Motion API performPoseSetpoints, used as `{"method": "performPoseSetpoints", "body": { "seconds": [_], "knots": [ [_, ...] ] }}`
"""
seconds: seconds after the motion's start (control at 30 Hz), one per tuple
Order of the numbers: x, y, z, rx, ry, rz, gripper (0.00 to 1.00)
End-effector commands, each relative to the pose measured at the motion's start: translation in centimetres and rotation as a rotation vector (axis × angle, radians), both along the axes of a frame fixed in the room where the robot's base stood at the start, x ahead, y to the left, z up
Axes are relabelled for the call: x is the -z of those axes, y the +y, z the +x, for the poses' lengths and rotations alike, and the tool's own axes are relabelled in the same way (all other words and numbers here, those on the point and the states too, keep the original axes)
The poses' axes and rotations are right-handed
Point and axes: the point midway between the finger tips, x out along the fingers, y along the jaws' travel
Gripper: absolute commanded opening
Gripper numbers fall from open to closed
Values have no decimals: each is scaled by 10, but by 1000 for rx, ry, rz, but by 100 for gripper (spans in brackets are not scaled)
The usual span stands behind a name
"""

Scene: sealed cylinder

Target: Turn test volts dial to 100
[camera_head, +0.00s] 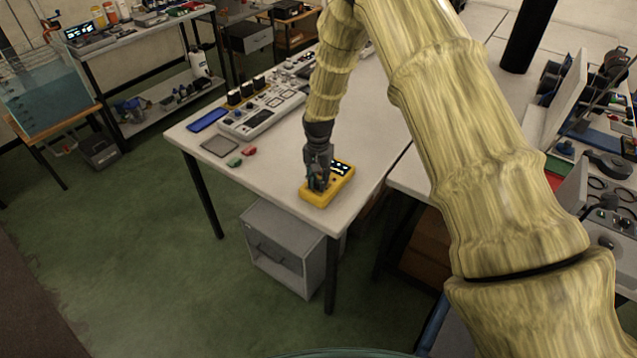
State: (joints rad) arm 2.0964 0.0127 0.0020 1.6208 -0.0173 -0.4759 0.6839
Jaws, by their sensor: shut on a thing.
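A yellow handheld tester (321,197) lies near the front corner of the white table. A lit dark display (340,168) shows at its far right end. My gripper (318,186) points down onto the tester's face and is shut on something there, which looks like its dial. The fingers hide the dial, so its pointer and markings cannot be read.
The white table (275,160) also bears a light grey panel instrument (262,115), a blue flat case (207,120), a grey pad (219,146), and small red (249,151) and green (234,162) pieces. A grey cabinet (281,245) stands below. Another crowded bench is at right.

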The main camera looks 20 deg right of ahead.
Motion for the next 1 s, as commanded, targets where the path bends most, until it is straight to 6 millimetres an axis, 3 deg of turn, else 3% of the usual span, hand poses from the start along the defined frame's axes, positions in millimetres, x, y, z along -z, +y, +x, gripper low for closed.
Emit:
{"method": "performPoseSetpoints", "body": {
  "seconds": [1.0],
  "knots": [
    [0,-1,1,-928,-3,0,0]
  ]
}}
